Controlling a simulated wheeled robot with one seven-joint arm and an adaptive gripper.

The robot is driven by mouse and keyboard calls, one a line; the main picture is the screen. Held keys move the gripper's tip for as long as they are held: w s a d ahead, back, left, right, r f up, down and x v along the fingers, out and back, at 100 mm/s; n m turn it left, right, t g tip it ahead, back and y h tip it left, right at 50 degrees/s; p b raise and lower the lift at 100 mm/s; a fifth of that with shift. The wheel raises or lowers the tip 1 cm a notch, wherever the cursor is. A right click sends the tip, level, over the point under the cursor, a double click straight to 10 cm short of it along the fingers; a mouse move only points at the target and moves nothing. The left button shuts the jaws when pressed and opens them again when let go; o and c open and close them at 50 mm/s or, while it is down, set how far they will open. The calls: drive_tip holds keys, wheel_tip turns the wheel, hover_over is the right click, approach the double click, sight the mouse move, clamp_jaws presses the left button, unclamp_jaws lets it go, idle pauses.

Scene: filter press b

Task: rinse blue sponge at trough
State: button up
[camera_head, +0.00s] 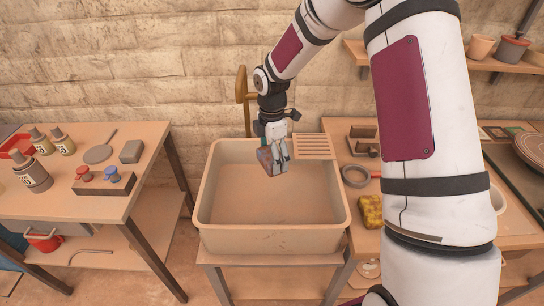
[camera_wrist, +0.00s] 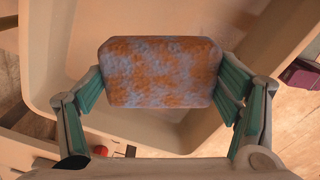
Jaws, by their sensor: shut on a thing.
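The blue sponge (camera_head: 270,160) is blotched with orange-brown over its blue-grey surface. My gripper (camera_head: 276,146) is shut on it and holds it above the trough (camera_head: 270,242), over its back half. In the wrist view the sponge (camera_wrist: 160,72) sits between the two green-padded fingers of my gripper (camera_wrist: 160,88), gripped at its left and right ends. The trough (camera_wrist: 130,130) is a deep beige basin on a stand, and its visible floor looks bare. I cannot tell whether there is water in it. A brass-coloured tap (camera_head: 242,86) rises behind the trough.
A slatted wooden rack (camera_head: 314,146) lies at the trough's back right. A yellow stained sponge (camera_head: 370,211) and a grey ring (camera_head: 356,176) are on the right bench. The left bench (camera_head: 130,135) holds several bottles and a block with red and blue knobs (camera_head: 104,181).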

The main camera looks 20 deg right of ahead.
drive_tip(key=shift+n, duration=0.4)
drive_tip(key=shift+f, duration=0.2)
drive_tip(key=shift+f+b, duration=2.85)
drive_tip(key=shift+f, duration=4.95)
drive_tip(key=shift+r+p, duration=2.75)
drive_tip(key=shift+r, duration=4.85)
